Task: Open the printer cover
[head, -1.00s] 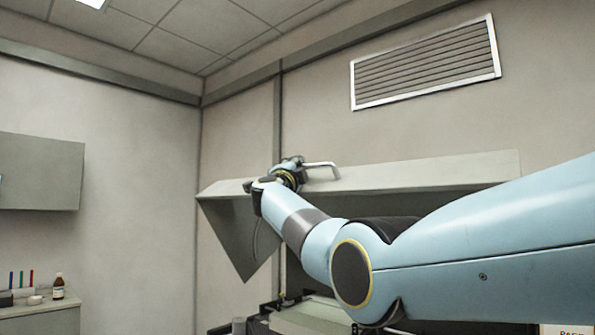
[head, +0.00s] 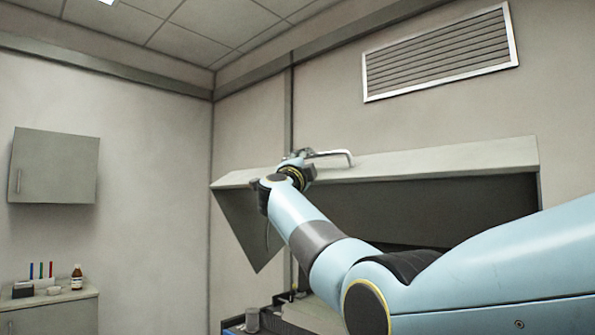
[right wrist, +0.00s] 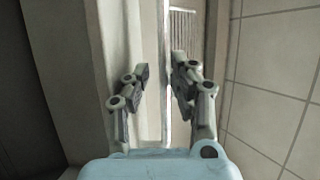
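The printer cover (head: 430,160) is a grey hood standing raised in front of the wall, with a dark opening beneath it and a triangular left side panel. A bent metal handle (head: 335,153) runs along its front edge. My right arm reaches up to it, and my right gripper (head: 301,156) is at the handle's left end. In the right wrist view the two fingers of my right gripper (right wrist: 160,75) stand apart, with a thin bright bar, seemingly the handle (right wrist: 167,105), between or beside them. Firm contact cannot be told. My left gripper is not in view.
A wall vent (head: 440,53) is above the cover. A wall cabinet (head: 53,165) hangs at the left over a counter (head: 60,310) with a brown bottle (head: 77,277) and several coloured tubes. Dark machine parts show below the cover.

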